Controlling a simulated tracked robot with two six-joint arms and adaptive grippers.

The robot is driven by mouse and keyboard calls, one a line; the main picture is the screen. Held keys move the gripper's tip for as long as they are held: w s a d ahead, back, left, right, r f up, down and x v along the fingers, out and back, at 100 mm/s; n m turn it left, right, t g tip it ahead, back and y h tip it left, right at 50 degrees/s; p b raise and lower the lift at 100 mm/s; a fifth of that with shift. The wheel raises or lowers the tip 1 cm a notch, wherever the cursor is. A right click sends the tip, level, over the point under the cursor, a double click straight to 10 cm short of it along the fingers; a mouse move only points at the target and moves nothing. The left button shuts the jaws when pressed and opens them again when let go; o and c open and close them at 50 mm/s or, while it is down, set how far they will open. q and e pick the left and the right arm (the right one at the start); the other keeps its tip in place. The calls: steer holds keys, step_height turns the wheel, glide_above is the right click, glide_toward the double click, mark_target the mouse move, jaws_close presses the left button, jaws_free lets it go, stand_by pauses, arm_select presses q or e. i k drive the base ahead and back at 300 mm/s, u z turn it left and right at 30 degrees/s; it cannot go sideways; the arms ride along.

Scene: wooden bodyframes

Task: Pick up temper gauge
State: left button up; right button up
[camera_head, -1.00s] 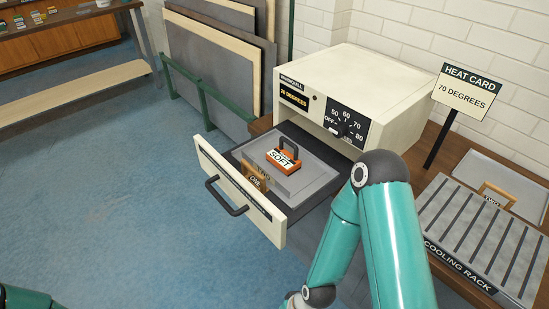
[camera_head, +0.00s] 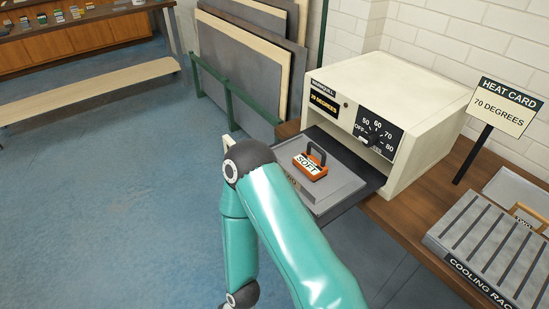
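The likely temper gauge is a small orange block (camera_head: 310,167) with a dark loop handle and a label reading "SOFT". It sits upright on a grey slab (camera_head: 335,185) in the pulled-out drawer of a cream oven (camera_head: 400,85). My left gripper is also out of the picture. Nothing touches the orange block from above.
A wooden bench (camera_head: 405,215) carries the oven, a "COOLING RACK" (camera_head: 490,245) and a "HEAT CARD" sign (camera_head: 505,107) reading 70 degrees. Boards (camera_head: 245,65) lean behind a green rail. Blue floor (camera_head: 100,190) is open at left.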

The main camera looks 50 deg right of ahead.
mark_target(315, 169)
steer(key=u, duration=0.05)
steer(key=k, duration=1.55)
steer(key=z, duration=0.7)
steer(key=i, duration=0.8)
steer(key=z, duration=0.05)
